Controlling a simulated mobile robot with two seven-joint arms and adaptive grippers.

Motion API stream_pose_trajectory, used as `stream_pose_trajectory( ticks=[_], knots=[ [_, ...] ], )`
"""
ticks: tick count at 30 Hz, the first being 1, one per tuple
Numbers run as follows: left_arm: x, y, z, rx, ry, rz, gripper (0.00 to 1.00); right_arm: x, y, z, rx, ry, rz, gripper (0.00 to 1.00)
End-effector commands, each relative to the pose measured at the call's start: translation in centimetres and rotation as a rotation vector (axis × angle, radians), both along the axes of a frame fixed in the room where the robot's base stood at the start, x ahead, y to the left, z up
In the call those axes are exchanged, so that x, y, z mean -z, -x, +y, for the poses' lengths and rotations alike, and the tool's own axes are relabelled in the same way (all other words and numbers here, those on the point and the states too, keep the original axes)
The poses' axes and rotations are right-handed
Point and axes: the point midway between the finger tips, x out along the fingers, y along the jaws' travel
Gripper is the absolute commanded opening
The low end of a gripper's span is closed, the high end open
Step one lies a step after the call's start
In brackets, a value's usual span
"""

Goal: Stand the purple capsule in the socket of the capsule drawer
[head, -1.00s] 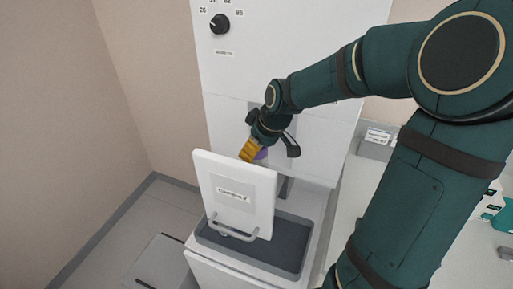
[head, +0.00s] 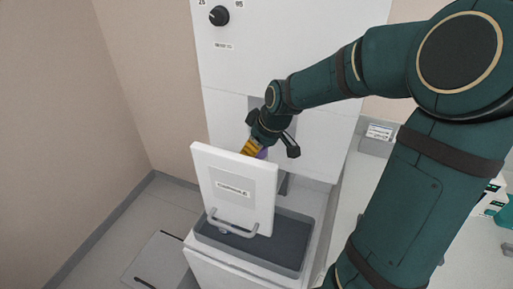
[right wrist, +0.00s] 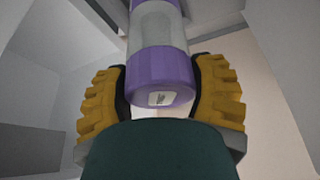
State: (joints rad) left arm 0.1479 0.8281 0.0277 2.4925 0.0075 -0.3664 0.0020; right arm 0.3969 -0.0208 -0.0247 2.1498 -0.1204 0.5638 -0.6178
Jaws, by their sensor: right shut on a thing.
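The purple capsule (right wrist: 160,75) has purple ends and a clear grey middle. In the right wrist view it lies between the yellow ridged fingers of my right gripper (right wrist: 160,90), which is shut on it. In the head view only a bit of purple (head: 262,154) shows beside the right gripper (head: 254,150), behind the drawer's front panel. The capsule drawer (head: 235,190) is a white upright panel with a label and a grey handle, pulled out. The socket is hidden behind the panel. I cannot tell whether the capsule touches it. My left gripper is not in view.
The white cabinet (head: 235,75) with a black knob (head: 219,16) stands behind the drawer. A dark grey tray (head: 290,240) lies below the panel. A counter at the right holds a grey box (head: 377,140) and teal-and-white boxes (head: 493,205). Walls close off the left.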

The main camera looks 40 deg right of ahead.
Motion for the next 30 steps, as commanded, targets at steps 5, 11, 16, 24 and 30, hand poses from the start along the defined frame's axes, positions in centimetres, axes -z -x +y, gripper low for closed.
stream_pose_trajectory(
  ticks=[5,11,16,24,30],
  knots=[
    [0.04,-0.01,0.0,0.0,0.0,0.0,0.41,0.03,-0.02,0.01,0.0,0.0,-0.001,0.17],
    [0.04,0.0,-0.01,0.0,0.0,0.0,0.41,0.02,-0.02,-0.01,0.0,0.0,-0.001,0.98],
    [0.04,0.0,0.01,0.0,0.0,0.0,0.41,0.03,-0.01,-0.01,0.0,0.0,0.0,1.0],
    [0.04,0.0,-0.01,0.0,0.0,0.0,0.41,0.07,0.0,0.0,0.0,0.0,0.0,1.0],
    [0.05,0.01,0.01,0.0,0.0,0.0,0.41,-0.19,0.08,-0.04,0.0,0.0,0.0,1.0]
  ],
)
